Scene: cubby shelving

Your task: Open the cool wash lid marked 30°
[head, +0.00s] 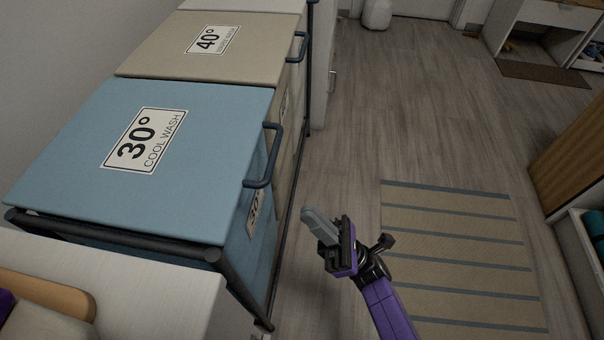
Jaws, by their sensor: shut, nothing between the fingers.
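The blue lid (85,185) with a white label reading 30° COOL WASH lies flat and closed on the nearest hamper at the left. A dark blue handle (273,157) sticks out from the lid's right edge. My gripper (310,216) is in the middle of the view, to the right of the hamper and a little nearer than the handle in the picture. It is apart from the handle. Its fingers are shut and empty, pointing up and left.
A beige 40° lid (165,50) with its own handle lies behind the blue one. A white surface (150,290) stands at the front left. A striped mat (460,250) lies on the floor at right. Wooden furniture (570,155) stands at the right edge. The floor between is clear.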

